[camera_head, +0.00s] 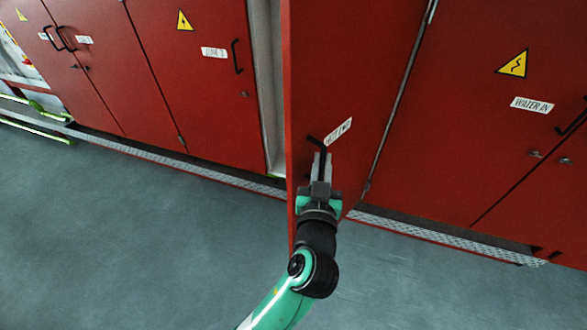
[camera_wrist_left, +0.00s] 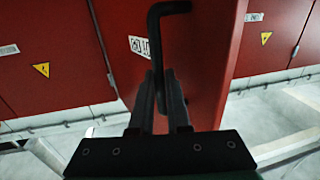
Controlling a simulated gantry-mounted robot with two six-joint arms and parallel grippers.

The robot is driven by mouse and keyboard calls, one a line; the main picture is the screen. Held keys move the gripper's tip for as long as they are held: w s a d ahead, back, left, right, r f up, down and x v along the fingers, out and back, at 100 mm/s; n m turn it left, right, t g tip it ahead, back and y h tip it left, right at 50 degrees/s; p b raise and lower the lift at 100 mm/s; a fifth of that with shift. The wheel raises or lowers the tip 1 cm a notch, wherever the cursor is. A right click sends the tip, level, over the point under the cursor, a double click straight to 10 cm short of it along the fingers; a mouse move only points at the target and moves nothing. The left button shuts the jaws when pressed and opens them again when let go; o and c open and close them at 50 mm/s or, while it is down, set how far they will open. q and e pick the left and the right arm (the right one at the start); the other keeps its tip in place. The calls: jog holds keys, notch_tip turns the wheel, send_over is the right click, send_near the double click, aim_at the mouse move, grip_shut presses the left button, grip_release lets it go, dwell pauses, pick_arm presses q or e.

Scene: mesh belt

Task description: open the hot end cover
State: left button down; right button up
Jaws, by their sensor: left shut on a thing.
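The hot end cover (camera_head: 345,75) is a red cabinet door, standing partly open with a pale gap along its left edge in the head view. It carries a white label and a black bar handle (camera_head: 313,141) near its lower left. My left gripper (camera_head: 321,160) is shut on the handle from below. In the left wrist view, the handle (camera_wrist_left: 153,50) rises between the two fingers of my left gripper (camera_wrist_left: 161,80), with the red cover (camera_wrist_left: 207,55) behind it. My right gripper is not in view.
A closed red door (camera_head: 205,100) with a yellow warning sign stands left of the opening. Another red door (camera_head: 470,120) labelled "WATER IN" stands to the right. A perforated metal step (camera_head: 230,178) runs along the cabinets' foot. The grey floor (camera_head: 130,240) in front is clear.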

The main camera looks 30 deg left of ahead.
pick_arm(q)
jog(key=shift+d+f, duration=0.2)
jog(key=shift+d, duration=0.1)
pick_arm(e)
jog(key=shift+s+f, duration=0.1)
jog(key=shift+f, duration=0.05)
pick_arm(q)
jog(key=c, duration=1.3)
grip_release()
jog(key=o, duration=0.4)
jog(key=shift+w+r, duration=0.1)
jog(key=shift+w, duration=0.1)
jog(key=shift+s, duration=0.1)
